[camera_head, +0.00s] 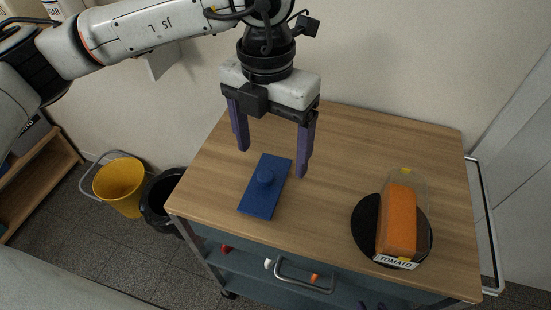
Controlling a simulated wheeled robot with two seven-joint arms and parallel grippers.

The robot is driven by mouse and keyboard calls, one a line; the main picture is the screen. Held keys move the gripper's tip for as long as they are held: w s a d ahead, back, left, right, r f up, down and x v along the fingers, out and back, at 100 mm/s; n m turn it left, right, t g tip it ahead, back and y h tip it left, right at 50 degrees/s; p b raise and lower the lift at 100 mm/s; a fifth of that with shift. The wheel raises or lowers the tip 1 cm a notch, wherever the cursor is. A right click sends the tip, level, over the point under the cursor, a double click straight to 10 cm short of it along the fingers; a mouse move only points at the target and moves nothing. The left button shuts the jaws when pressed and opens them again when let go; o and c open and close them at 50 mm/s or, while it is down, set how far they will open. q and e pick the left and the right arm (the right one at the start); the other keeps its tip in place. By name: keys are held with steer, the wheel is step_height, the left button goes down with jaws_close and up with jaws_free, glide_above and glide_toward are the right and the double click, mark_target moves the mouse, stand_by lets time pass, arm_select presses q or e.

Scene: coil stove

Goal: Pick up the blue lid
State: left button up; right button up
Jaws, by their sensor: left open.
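The exact height of the fingertips over the lid is hard to tell. My right gripper is not in view.
A black round plate (364,222) holds an orange block in a clear case labelled TOMATO (397,220) at the right. The cart top (340,150) is bare between. A yellow bucket (119,185) and a black bin (160,200) stand on the floor at left.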

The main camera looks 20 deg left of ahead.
arm_select(q)
glide_above(266, 175)
steer(key=f, duration=0.4)
steer(key=shift+s+d+f, duration=0.2)
steer(key=shift+s+d, duration=0.05)
steer(key=shift+w+a+f+p, duration=0.15)
steer(key=shift+f+p, duration=0.3)
steer(key=shift+f, duration=0.9)
steer(key=shift+w+a+f+p, duration=0.15)
steer(key=shift+f+p, duration=0.25)
steer(key=shift+f, duration=0.95)
steer(key=c, duration=1.1)
